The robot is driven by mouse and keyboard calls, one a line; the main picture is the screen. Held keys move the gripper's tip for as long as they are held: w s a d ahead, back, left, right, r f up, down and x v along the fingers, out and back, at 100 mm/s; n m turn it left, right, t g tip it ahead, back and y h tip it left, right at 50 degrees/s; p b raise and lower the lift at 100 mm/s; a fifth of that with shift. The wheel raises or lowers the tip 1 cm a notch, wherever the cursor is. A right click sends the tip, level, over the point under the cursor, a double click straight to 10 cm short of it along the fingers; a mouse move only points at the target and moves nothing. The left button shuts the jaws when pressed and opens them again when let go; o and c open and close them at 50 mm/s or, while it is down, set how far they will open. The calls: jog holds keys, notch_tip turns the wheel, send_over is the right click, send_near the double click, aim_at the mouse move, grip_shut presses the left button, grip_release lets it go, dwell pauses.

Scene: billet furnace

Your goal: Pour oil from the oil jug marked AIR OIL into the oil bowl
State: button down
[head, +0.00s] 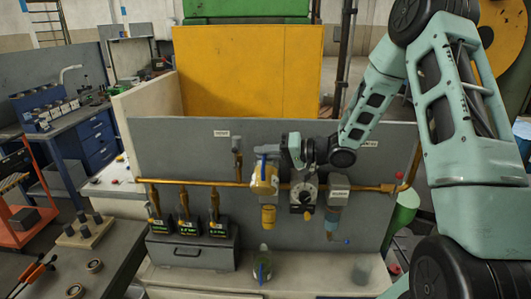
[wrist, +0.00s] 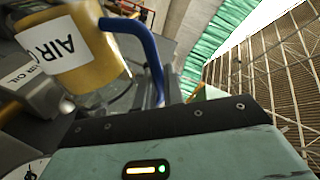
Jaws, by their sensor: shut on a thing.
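The oil jug (head: 264,184) is yellow with a blue handle and hangs in front of the grey panel. In the wrist view the jug (wrist: 88,62) fills the upper left, its white label reading AIR and its blue handle on the right side. My gripper (head: 266,153) is shut on the jug, near its top; the fingertips are partly hidden. I cannot make out any stream of oil.
A brass pipe (head: 372,187) runs along the panel (head: 390,150), with a round gauge (head: 303,197) and a grey unit (head: 336,203) right of the jug. A grey box (head: 190,254) stands left of the bowl. The ledge (head: 310,270) right of the bowl is mostly clear.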

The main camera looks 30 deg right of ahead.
aim_at(264, 163)
jog(key=shift+w+d+r+m, duration=0.25)
jog(key=shift+w+r+m, duration=0.05)
jog(key=shift+r+m, duration=0.1)
dwell(0.9)
dwell(2.2)
jog(key=shift+s+a+f+n+b, duration=0.15)
jog(key=shift+s+f+n+b, duration=0.15)
jog(key=shift+b, duration=0.35)
jog(key=shift+s+a+f+n+b, duration=0.1)
jog(key=shift+a+f+n+b, duration=0.1)
jog(key=shift+f+b, duration=0.3)
jog(key=shift+s+a+f+n+b, duration=0.1)
jog(key=shift+s+a+n+b, duration=0.25)
jog(key=shift+b, duration=0.5)
jog(key=shift+d, duration=0.15)
jog(key=shift+f, duration=0.1)
jog(key=shift+s+a+f+n+b, duration=0.2)
jog(key=shift+f+n+b, duration=0.4)
jog(key=shift+b, duration=0.6)
jog(key=shift+s+a+f+n+t+b, duration=0.25)
jog(key=shift+f+n+t+b, duration=0.2)
jog(key=shift+b, duration=0.6)
jog(key=shift+r, duration=0.1)
